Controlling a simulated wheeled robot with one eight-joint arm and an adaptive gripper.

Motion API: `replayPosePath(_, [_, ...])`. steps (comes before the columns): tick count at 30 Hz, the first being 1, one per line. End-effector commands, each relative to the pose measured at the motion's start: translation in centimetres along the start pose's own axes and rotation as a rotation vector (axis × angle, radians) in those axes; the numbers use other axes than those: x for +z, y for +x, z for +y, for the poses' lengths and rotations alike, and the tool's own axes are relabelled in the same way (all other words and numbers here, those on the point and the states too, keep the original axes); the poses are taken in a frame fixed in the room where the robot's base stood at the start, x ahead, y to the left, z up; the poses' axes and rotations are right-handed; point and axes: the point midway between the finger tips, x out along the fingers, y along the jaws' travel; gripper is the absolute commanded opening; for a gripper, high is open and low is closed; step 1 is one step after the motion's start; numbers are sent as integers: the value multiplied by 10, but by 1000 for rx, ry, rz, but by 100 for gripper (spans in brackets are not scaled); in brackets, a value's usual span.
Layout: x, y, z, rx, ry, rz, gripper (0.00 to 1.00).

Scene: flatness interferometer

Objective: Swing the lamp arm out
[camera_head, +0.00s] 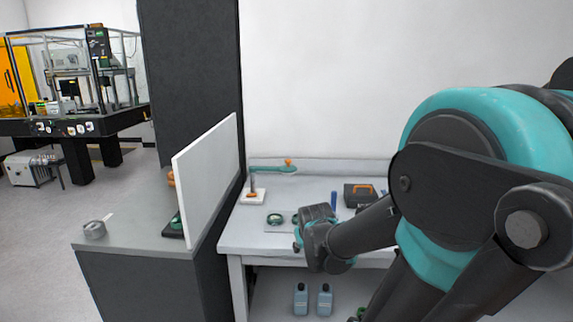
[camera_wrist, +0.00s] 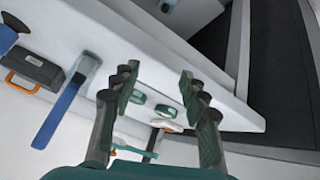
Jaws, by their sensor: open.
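The lamp stands at the back left of the white bench in the head view. Its teal lamp arm (camera_head: 270,169) reaches right from an upright post and has an orange knob (camera_head: 288,162) near its end. The post rises from a white base (camera_head: 252,196) with orange on it. In the wrist view the teal lamp arm (camera_wrist: 135,149) shows low between the fingers, beyond them. My gripper (camera_wrist: 156,75) is open, with nothing between its fingers. In the head view my gripper (camera_head: 314,238) is over the bench's front edge, right of and nearer than the lamp, apart from it.
Green rings (camera_head: 275,219) lie on the bench between lamp and gripper. A dark case (camera_head: 360,195) and a blue upright item (camera_head: 334,199) stand to the right. A white panel (camera_head: 208,180) stands left of the lamp. Two bottles (camera_head: 301,299) stand below the bench.

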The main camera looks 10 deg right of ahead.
Motion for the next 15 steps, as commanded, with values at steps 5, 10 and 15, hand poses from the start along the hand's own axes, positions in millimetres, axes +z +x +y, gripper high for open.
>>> replayPosePath(5, [-125,16,86,333,-504,236,44])
replayPosePath(10, [-211,14,131,686,-1121,314,44])
replayPosePath(15, [-272,22,133,1008,-1769,295,44])
